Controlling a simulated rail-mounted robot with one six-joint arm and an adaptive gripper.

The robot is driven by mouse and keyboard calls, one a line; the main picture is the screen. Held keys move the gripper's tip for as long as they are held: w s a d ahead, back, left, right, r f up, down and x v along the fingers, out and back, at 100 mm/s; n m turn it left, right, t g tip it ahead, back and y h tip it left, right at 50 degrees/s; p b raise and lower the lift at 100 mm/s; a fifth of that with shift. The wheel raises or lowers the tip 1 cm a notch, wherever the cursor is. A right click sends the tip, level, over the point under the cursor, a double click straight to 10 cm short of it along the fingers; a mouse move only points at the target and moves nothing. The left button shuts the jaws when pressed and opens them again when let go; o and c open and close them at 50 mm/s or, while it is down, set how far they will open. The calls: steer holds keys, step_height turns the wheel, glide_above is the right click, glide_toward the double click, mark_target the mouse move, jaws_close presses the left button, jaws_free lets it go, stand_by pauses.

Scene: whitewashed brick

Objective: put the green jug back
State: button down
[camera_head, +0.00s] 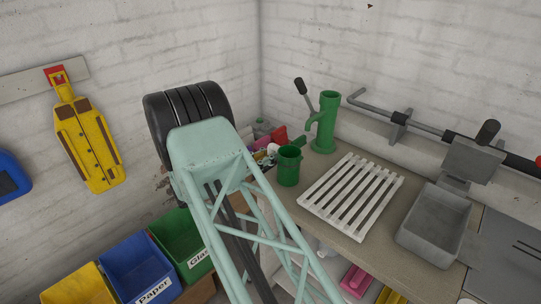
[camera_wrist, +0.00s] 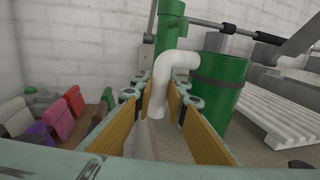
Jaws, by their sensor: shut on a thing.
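The green jug (camera_head: 288,168) is upright at the worktop's left part, beside the green hand pump (camera_head: 325,125). In the wrist view the jug (camera_wrist: 221,92) is a green cylinder with a dark band, right of my fingers, and its curved white handle (camera_wrist: 178,60) runs down between them. My gripper (camera_wrist: 162,98) is shut on this handle with its yellow-padded fingers on either side. In the head view my gripper is hidden behind my own arm. I cannot tell whether the jug's base touches the worktop.
A white slatted rack (camera_head: 352,194) lies right of the jug. A grey basin (camera_head: 435,225) stands farther right. Several coloured packets (camera_wrist: 62,122) stand left of my fingers. Blue (camera_head: 140,268) and green (camera_head: 180,240) bins stand low at the left. A wall rail (camera_head: 425,122) runs behind the worktop.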

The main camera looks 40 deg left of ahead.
steer(key=c, duration=2.6)
jaws_free()
steer(key=shift+o, duration=0.2)
steer(key=shift+r, duration=0.15)
steer(key=p+v, duration=0.1)
steer(key=v, duration=1.1)
